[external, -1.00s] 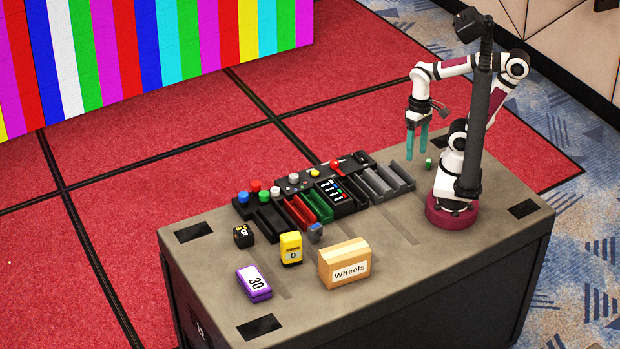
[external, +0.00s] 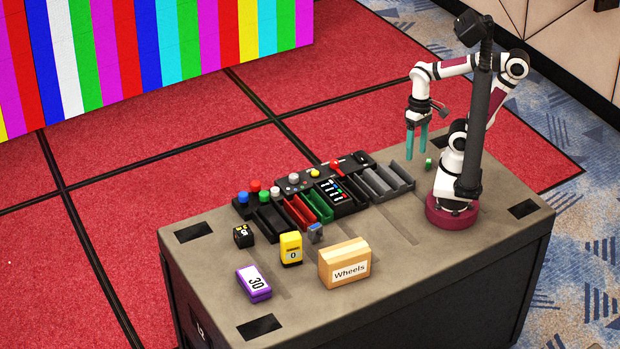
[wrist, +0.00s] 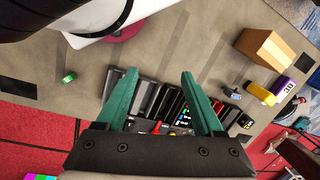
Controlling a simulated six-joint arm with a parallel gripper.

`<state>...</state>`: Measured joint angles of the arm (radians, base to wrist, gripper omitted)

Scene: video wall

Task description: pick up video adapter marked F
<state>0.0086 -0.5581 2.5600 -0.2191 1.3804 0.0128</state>
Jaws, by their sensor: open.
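My gripper (external: 417,153) is open and empty, its two teal fingers pointing down above the table at the right, near my base. It also shows in the wrist view (wrist: 160,76), fingers spread apart. I cannot read an F on any object. A small green piece (external: 429,163) lies on the table close beside and below the fingers; it also shows at the left of the wrist view (wrist: 69,77). A small grey-blue piece (external: 315,234) lies in front of the rack, between the yellow block and the wooden box; it shows in the wrist view too (wrist: 231,93). Either piece's marking is too small to read.
A rack of slotted trays and control panels (external: 318,192) spans the table's middle. In front are a black block (external: 243,236), yellow block (external: 291,248), purple block (external: 254,284) and wooden "Wheels" box (external: 345,265). The table's front right is clear.

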